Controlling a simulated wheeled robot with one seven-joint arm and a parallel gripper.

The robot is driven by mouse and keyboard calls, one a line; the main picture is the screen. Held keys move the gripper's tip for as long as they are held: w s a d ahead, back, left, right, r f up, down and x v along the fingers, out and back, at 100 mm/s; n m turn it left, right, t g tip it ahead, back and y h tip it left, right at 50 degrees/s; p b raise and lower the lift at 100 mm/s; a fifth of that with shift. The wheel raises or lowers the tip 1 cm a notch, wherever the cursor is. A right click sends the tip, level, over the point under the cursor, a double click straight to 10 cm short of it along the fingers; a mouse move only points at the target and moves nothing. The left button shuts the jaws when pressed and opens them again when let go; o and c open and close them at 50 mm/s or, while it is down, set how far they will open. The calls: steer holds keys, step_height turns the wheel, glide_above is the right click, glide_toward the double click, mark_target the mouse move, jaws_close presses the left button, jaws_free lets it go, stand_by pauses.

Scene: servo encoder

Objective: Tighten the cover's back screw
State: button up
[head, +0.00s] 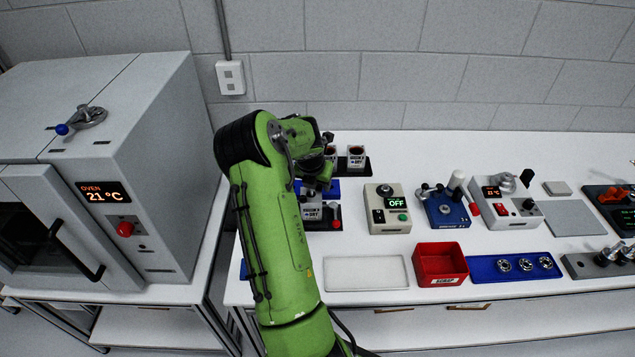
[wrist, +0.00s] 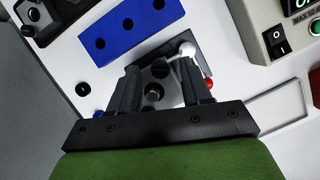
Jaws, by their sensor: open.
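My gripper (wrist: 159,70) is open, its two dark fingers apart over a small grey metal part (wrist: 170,92) on a dark base (wrist: 205,50). Dark round heads show between the fingers: one (wrist: 160,68) near the fingertips and another (wrist: 153,96) closer to the palm. I cannot tell for sure which is the cover's back screw, or whether the fingers touch anything. In the head view my green arm hides most of this spot.
A blue block with holes (wrist: 128,25) lies beyond. A switch box (head: 388,208), red scrap bin (head: 440,264) and blue tray (head: 480,270) stand to the right. The oven (head: 160,180) is at left.

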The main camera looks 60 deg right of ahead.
jaws_close()
steer(key=shift+m, duration=0.4)
steer(key=m, duration=0.1)
steer(key=m+g, duration=0.1)
steer(key=m, duration=0.1)
steer(key=shift+w+r+m+g+p, duration=0.1)
steer(key=shift+w+m+g+p, duration=0.2)
steer(key=shift+g, duration=0.1)
steer(key=m, duration=0.2)
steer(key=m+g+y+p, duration=0.1)
steer(key=m, duration=0.1)
steer(key=shift+w+d+m+g, duration=0.1)
steer(key=shift+d+m+g, duration=0.05)
steer(key=shift+m+g, duration=0.2)
steer(key=shift+p, duration=0.3)
jaws_free()
